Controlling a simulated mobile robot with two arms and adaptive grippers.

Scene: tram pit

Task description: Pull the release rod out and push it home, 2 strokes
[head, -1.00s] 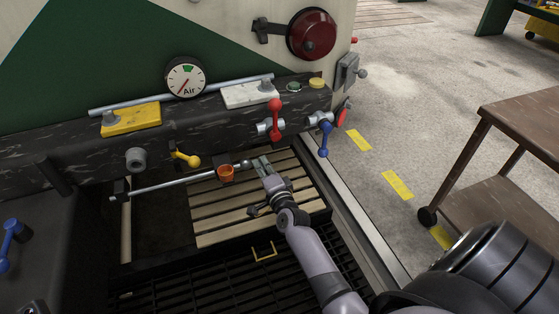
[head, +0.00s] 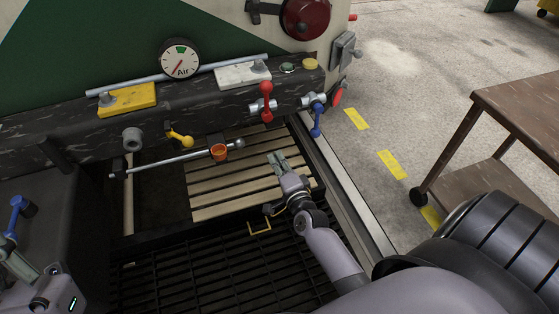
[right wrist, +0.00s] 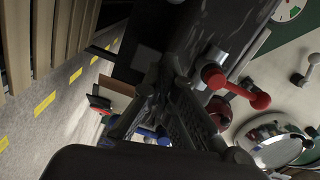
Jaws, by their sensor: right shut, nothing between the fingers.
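The release rod (head: 175,160) is a thin silver bar lying along the front of the beam in the head view. It ends at the right in a grey ball knob (head: 240,144), with an orange cup-like collar (head: 219,152) just left of the knob. My right gripper (head: 277,160) is to the right of and a little below the knob, apart from it, shut and empty. Its fingers also show converging in the right wrist view (right wrist: 168,72); the rod is not clear there. Part of my left gripper (head: 20,265) shows at the lower left edge; its jaws are unclear.
Above the rod are a yellow lever (head: 181,138), a red lever (head: 266,102), a blue lever (head: 316,118) and an air gauge (head: 179,59). Wooden slats (head: 235,187) and a dark grating (head: 200,265) lie below. A brown cart (head: 510,125) stands at the right.

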